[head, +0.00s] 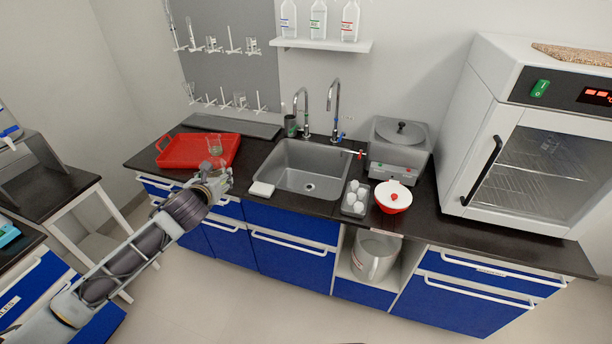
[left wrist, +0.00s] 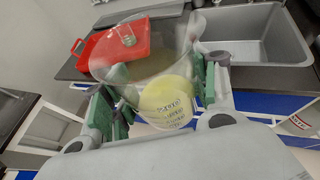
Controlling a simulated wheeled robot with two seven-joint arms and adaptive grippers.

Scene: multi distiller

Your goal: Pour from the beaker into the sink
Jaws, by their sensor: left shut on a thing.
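In the head view my left gripper (head: 216,182) is in front of the counter edge, between the red tray and the sink. It is shut on a clear glass beaker (head: 216,150). The left wrist view shows the beaker (left wrist: 145,62) between the green-padded fingers of the left gripper (left wrist: 160,100), with a yellowish patch and blurred lettering low on it. I cannot tell how much liquid it holds. The grey metal sink (head: 305,165) lies to the right of the beaker; it also shows in the left wrist view (left wrist: 255,48). My right gripper is in neither view.
A red tray (head: 196,152) is on the counter left of the sink. A white block (head: 261,189) lies at the sink's front left corner. Two taps (head: 333,110) rise behind the basin. A rack of white items (head: 355,198) and a red-white bowl (head: 393,197) stand right of it.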

